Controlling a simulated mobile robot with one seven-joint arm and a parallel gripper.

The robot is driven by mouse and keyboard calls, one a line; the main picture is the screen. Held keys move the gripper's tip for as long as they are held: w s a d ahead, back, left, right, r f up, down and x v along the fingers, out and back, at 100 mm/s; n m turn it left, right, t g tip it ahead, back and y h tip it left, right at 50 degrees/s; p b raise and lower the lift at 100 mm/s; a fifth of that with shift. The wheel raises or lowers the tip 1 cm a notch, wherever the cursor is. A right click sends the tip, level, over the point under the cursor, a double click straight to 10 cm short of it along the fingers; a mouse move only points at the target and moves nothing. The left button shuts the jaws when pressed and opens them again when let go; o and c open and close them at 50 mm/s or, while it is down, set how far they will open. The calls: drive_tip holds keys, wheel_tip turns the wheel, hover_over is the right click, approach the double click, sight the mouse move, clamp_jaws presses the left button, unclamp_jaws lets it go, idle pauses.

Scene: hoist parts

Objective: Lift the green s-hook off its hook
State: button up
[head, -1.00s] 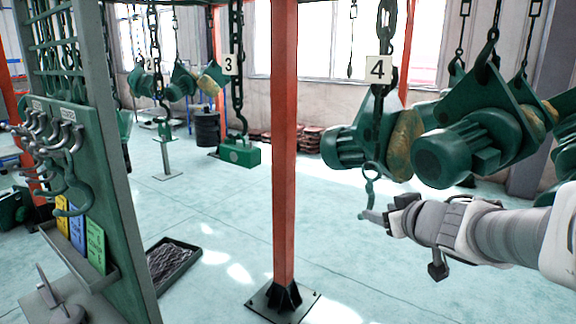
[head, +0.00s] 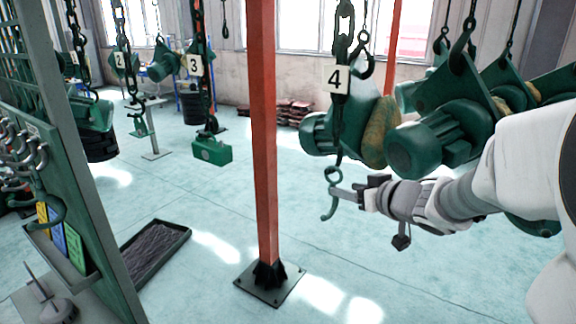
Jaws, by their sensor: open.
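A green s-hook (head: 334,197) hangs in the air below the chain marked 4 (head: 341,125), in front of the green hoist motors. Its upper loop is near the lower end of that chain; the exact contact is too small to tell. Its lower curve hangs free. My gripper (head: 346,192) reaches in from the right, its thin fingers at the middle of the s-hook. The jaws are open. I cannot tell whether the s-hook lies between the fingers or beside them. Another green hook (head: 47,212) hangs on the rack at the left, among several grey hooks (head: 20,150).
A red post (head: 263,130) stands left of my gripper. Green motors (head: 440,140) hang close behind and above my arm. A green block (head: 212,151) hangs on chain 3. A black tray (head: 155,250) lies on the floor. The floor below the s-hook is clear.

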sight(330, 186)
drive_tip(key=b+x, duration=0.1)
drive_tip(key=x, duration=0.9)
drive_tip(key=shift+w+a+f, duration=0.1)
drive_tip(key=shift+w, duration=0.2)
drive_tip(key=shift+c, duration=0.3)
clamp_jaws()
